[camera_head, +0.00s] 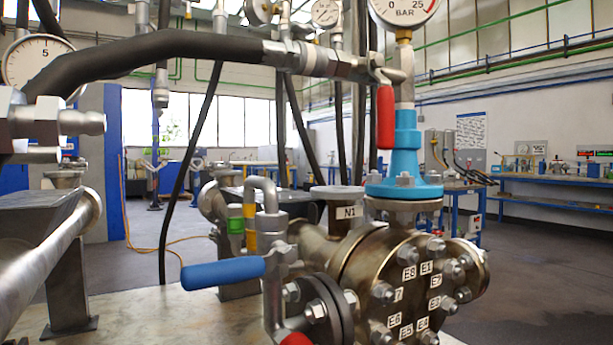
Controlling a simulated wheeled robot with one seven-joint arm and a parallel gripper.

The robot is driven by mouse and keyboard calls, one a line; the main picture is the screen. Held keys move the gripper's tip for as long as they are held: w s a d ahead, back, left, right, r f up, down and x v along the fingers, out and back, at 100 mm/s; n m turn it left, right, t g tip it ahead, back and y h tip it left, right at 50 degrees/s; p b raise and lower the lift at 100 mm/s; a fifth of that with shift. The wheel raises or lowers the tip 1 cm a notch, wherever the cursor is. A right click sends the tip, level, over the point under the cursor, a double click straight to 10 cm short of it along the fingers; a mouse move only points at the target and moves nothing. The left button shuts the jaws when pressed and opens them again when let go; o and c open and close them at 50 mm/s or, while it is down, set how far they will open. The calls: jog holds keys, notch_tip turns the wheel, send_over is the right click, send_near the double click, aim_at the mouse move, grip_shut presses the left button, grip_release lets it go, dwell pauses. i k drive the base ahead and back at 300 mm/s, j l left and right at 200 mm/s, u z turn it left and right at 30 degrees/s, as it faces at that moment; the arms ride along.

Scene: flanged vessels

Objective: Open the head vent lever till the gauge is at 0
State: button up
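A pressure gauge (404,10) marked BAR stands at the top, above a blue flanged fitting (404,155). Its 0 and 25 marks show, but the top edge cuts off its upper part and I cannot read the needle. A red lever (386,117) hangs straight down from the small valve below the gauge, where a black hose (160,48) joins. A blue lever (222,274) lies roughly level, pointing left from a valve (273,255) with a bent pipe. No lever carries a readable head vent label. My gripper is not in view.
A flanged steel vessel (345,255) has several bolts, labels such as E8 and E1, and an N1 tag. A red part (296,339) shows at the bottom edge. The black hose crosses the upper left. Open floor (550,265) lies at the right.

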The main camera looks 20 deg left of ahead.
aim_at(204, 275)
jog(key=u, duration=1.65)
